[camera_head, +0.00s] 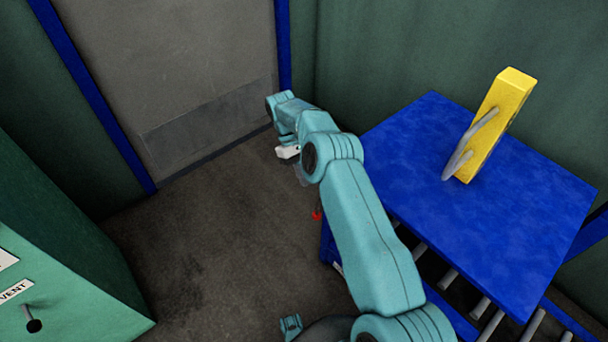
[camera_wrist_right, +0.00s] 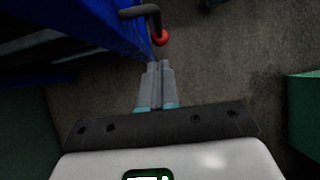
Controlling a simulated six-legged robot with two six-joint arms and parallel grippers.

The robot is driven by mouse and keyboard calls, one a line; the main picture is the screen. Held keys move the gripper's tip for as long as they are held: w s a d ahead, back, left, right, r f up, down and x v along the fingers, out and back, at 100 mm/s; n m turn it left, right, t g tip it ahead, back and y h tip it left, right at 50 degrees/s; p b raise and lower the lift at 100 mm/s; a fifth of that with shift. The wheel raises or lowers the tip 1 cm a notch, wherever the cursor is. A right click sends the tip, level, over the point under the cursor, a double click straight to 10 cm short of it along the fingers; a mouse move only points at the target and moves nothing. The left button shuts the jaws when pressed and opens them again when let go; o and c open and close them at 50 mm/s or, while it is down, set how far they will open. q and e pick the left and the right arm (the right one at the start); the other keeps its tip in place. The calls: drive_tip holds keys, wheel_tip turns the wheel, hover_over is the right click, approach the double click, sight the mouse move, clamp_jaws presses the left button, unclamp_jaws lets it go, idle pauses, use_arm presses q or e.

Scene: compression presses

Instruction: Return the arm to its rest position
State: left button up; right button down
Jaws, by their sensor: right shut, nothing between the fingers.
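My right arm (camera_head: 360,220) reaches forward over the floor, to the left of the blue table. Its wrist bends down at the far end, and my right gripper (camera_head: 301,174) hangs there, partly hidden by the arm. In the right wrist view my right gripper (camera_wrist_right: 157,66) has its two grey fingers together with nothing between them. The fingertips point toward a dark bar with a red tip (camera_wrist_right: 162,37) and look apart from it.
A blue table (camera_head: 420,150) with rollers beneath stands right, carrying a yellow block (camera_head: 497,115) with a grey handle. The red tip (camera_head: 317,215) shows by the table's left side. A green cabinet (camera_head: 60,240) labelled VENT stands left. The floor (camera_head: 210,230) between is clear, before a grey door (camera_head: 180,70).

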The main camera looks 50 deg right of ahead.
idle(0.5)
drive_tip(key=a+f+n+t, duration=0.1)
drive_tip(key=a+f+t, duration=0.1)
drive_tip(key=a+f, duration=0.8)
drive_tip(key=s+a+f+t+y, duration=0.1)
drive_tip(key=s+a+f+t, duration=0.1)
drive_tip(key=s+a, duration=0.55)
drive_tip(key=s+a+f+t+y, duration=0.15)
drive_tip(key=s+a, duration=0.25)
drive_tip(key=a, duration=0.7)
drive_tip(key=s+a+r+m, duration=0.1)
drive_tip(key=s+a+r, duration=0.15)
drive_tip(key=s, duration=0.45)
wheel_tip(320, 180, up, 25)
drive_tip(key=t+p, duration=0.1)
drive_tip(key=p, duration=2.4)
drive_tip(key=shift+s+a+m+p, duration=0.2)
drive_tip(key=shift+a+m+p, duration=0.1)
drive_tip(key=shift+a+p, duration=0.1)
drive_tip(key=shift+r, duration=0.1)
